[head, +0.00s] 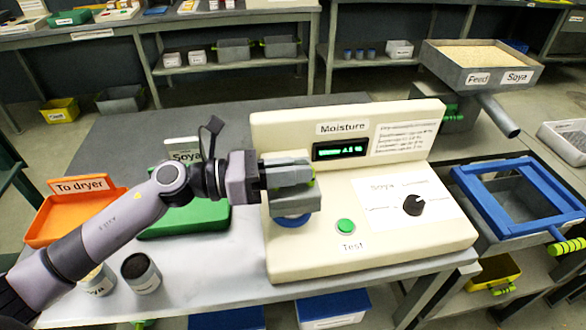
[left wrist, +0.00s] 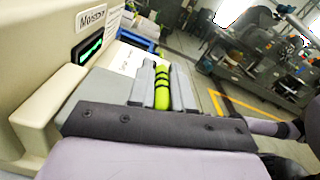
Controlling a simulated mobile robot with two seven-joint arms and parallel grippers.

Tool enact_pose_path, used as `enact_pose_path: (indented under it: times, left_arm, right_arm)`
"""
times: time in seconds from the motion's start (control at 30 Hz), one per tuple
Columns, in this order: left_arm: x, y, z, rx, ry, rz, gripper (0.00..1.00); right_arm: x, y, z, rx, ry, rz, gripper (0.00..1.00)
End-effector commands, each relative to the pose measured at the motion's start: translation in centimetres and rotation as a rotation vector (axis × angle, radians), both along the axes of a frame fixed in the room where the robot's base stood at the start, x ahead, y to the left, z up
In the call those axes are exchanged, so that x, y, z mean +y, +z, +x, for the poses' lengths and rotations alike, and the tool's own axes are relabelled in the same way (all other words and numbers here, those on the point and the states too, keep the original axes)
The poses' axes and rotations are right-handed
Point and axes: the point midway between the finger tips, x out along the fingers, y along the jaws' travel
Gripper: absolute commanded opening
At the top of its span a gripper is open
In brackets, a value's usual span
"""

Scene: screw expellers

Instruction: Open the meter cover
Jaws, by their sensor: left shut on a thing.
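The cream moisture meter (head: 370,240) stands on the grey bench, with a lit display (head: 340,150), a green Test button (head: 345,226) and a black dial (head: 413,204). My left gripper (head: 290,190) is over the left part of the meter. In the left wrist view its fingers are shut on a yellow-green handle (left wrist: 162,88) with black bands. A round blue part (head: 292,220), seemingly the meter cover, shows just below the fingers. The gripper hides most of it, so I cannot tell whether it is raised. My right gripper is out of view.
An orange "To dryer" tray (head: 50,232) and a green tray (head: 190,222) lie left of the meter. Labelled jars (head: 140,272) stand near the front edge, close to my left arm. A blue frame (head: 515,195) and a feed tray (head: 480,58) are at right.

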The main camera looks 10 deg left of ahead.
Motion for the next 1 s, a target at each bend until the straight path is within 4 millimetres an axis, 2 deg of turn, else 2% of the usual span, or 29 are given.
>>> enact_pose_path:
  times: [0.1,0.3,0.63,1.0]
  left_arm:
    - [-0.1,0.8,0.1,0.069,-0.008,-0.021,0.0]
    - [0.2,1.8,0.9,0.197,-0.008,-0.064,0.0]
    - [0.7,3.2,2.5,0.186,-0.006,-0.063,0.0]
    - [1.1,3.8,3.5,0.294,0.0,-0.099,0.0]
  right_arm:
    - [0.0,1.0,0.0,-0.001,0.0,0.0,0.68]
    - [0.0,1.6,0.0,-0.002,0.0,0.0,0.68]
    - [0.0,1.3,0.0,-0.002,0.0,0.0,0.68]
    - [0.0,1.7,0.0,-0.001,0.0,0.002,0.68]
